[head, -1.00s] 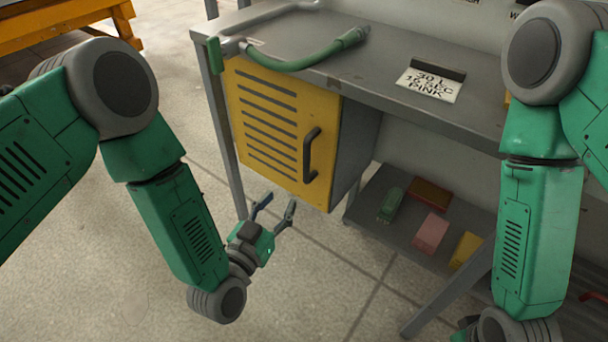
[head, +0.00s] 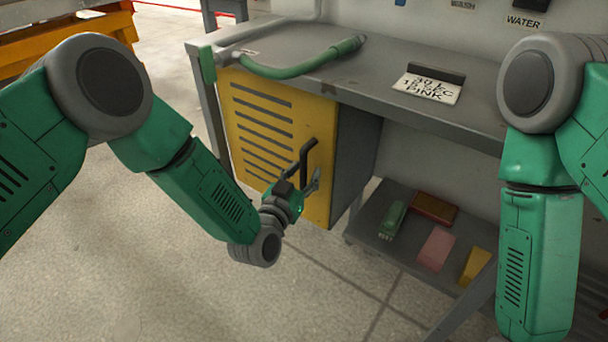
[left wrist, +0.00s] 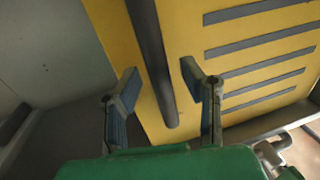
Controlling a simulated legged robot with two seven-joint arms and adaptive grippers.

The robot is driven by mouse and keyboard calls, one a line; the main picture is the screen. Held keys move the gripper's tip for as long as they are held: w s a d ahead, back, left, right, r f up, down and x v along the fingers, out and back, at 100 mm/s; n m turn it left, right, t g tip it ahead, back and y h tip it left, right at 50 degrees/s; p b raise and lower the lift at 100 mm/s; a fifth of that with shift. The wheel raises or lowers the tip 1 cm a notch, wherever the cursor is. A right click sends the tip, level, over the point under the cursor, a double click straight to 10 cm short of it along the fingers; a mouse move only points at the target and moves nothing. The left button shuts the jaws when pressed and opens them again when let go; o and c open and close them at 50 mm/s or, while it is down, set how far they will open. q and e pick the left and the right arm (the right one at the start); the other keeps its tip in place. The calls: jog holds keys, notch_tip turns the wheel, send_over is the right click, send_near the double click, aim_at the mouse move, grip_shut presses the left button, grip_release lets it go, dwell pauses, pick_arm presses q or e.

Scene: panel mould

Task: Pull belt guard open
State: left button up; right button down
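The belt guard (head: 268,130) is a yellow slatted panel on the front of the cabinet under the bench, and it looks closed. Its dark bar handle (head: 304,160) stands upright near the panel's right edge. My left gripper (head: 302,183) is at the lower part of the handle. In the left wrist view its two fingers (left wrist: 158,88) are spread apart, with the handle (left wrist: 152,60) running down between them; neither finger visibly touches it. My right arm hangs at the right of the head view, its gripper out of the picture.
The grey bench (head: 400,95) carries a green hose (head: 300,65) and a card (head: 427,88). A low shelf (head: 400,250) at the right holds a green object (head: 393,217) and several coloured blocks. The floor (head: 150,270) in front is clear.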

pick_arm(q)
jog(key=shift+d, duration=0.1)
jog(key=shift+a, duration=0.2)
grip_shut()
jog(key=shift+a, duration=0.1)
jog(key=shift+s, duration=0.1)
